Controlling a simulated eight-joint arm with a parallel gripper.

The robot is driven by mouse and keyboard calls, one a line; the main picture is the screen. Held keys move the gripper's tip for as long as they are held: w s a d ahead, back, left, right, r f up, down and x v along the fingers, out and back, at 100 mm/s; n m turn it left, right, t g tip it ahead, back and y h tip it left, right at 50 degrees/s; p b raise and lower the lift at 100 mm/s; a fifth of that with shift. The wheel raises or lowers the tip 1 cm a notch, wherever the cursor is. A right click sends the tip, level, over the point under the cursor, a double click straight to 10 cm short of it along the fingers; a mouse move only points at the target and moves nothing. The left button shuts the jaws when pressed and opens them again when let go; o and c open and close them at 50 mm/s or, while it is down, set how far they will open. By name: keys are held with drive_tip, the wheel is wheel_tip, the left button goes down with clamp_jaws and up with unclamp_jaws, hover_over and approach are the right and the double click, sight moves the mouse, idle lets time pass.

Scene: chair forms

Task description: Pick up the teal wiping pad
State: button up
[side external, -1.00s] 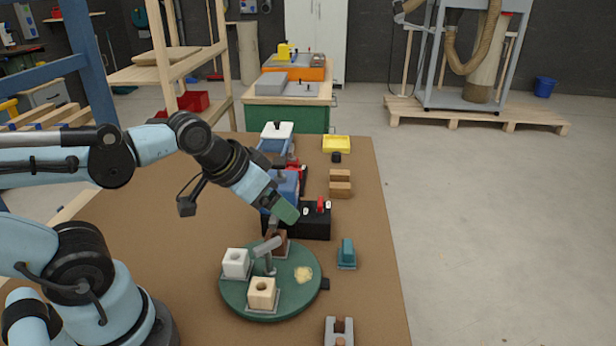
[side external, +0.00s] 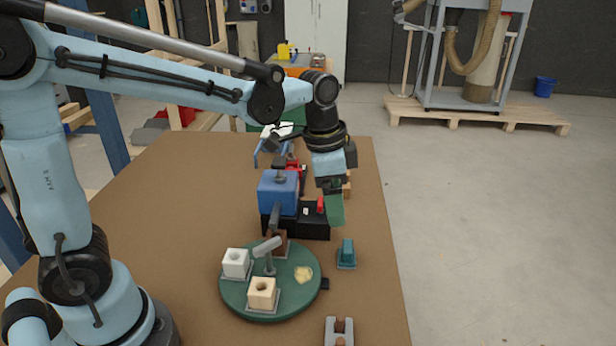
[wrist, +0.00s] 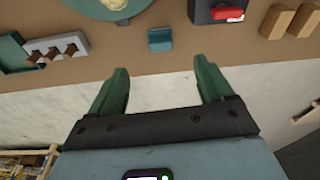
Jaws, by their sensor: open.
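The teal wiping pad (side external: 346,254) stands on the brown table to the right of the round green turntable (side external: 250,307). It has a raised grip on a wider base. In the wrist view the pad (wrist: 160,40) lies ahead of my gripper (wrist: 160,92), centred between the two green fingers and apart from them. The fingers are spread with nothing between them. In the side view my gripper (side external: 336,208) hangs with its fingers pointing down, above and behind the pad.
The turntable bears a white block (side external: 236,262) and a cream block (side external: 262,292), both with holes. A black box with a red part (side external: 320,205) is behind the pad. A grey holder with brown pegs (side external: 338,333) is in front. The table's right edge is near.

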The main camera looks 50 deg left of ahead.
sight(348, 246)
drive_tip(key=shift+m+g, duration=0.3)
drive_tip(key=shift+m, duration=0.2)
drive_tip(key=f, duration=0.2)
drive_tip(key=w+d+f, duration=0.1)
drive_tip(key=f, duration=0.4)
drive_tip(key=shift+w+d+f, duration=0.2)
drive_tip(key=shift+w+f, duration=0.1)
drive_tip(key=shift+w, duration=0.05)
drive_tip(key=shift+w+d+f, duration=0.1)
drive_tip(key=shift+w+f, duration=0.05)
drive_tip(key=shift+f, duration=0.7)
drive_tip(key=shift+w+d+f, duration=0.1)
drive_tip(key=shift+w+f, duration=0.1)
drive_tip(key=shift+f, duration=0.7)
drive_tip(key=shift+w+d+f, duration=0.1)
drive_tip(key=shift+w+f, duration=0.05)
drive_tip(key=shift+f, duration=0.7)
drive_tip(key=shift+c, duration=0.3)
drive_tip(key=c, duration=1.1)
drive_tip(key=shift+o, duration=0.2)
drive_tip(key=shift+r, duration=0.15)
